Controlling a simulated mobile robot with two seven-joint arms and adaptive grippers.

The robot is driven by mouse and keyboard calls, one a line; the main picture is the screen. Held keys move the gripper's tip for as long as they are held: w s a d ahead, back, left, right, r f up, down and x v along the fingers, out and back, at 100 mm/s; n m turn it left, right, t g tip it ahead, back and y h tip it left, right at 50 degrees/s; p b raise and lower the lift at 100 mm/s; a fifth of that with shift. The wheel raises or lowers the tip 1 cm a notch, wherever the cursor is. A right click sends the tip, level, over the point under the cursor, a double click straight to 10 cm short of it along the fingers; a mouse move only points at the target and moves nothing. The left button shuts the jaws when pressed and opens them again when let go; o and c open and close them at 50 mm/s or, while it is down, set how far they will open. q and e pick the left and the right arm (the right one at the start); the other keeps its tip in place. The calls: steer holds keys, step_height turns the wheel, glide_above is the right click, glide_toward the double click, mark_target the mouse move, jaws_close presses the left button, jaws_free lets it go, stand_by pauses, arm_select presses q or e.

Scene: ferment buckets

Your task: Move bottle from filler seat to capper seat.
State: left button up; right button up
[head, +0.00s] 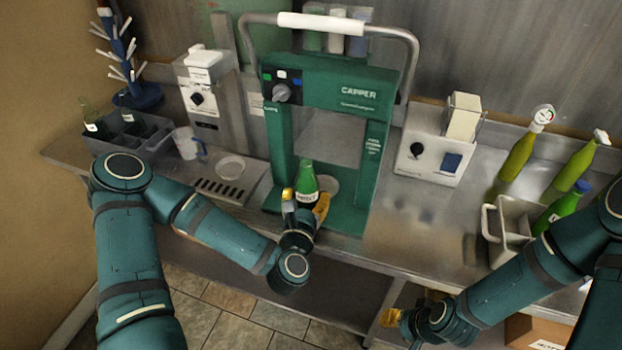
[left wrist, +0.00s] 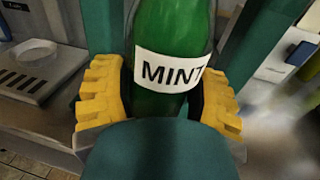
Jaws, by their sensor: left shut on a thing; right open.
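A green bottle with a white MINT label (head: 306,184) is upright between the yellow fingers of my left gripper (head: 304,206), at the front opening of the capper (head: 330,90). The left wrist view shows the label close up (left wrist: 172,70), with a finger on each side. A pale round seat (head: 328,184) shows just behind and right of the bottle, inside the capper. The bottle's base is hidden by the gripper, so I cannot tell if it touches anything. The filler (head: 206,90) stands to the left; its round seat (head: 230,168) is empty. My right gripper (head: 394,320) is open, low before the counter's front.
A white switch box (head: 432,150) stands right of the capper. Further right are a pale crate (head: 510,225) and several green bottles (head: 518,155). The counter front between them is clear.

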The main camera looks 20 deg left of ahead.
arm_select(q)
steer(key=shift+w, duration=0.35)
steer(key=shift+w+r, duration=0.2)
steer(key=shift+w, duration=0.25)
steer(key=w+b, duration=0.1)
steer(key=w, duration=1)
steer(key=shift+w+d+f, duration=0.2)
steer(key=shift+w+f, duration=0.1)
steer(key=shift+f, duration=0.15)
arm_select(e)
steer(key=shift+s+f, duration=0.1)
steer(key=shift+f, duration=0.55)
arm_select(q)
steer(key=shift+f+b, duration=1.1)
steer(key=shift+b, duration=0.9)
arm_select(e)
steer(key=shift+f, duration=1.8)
arm_select(q)
steer(key=o, duration=1.4)
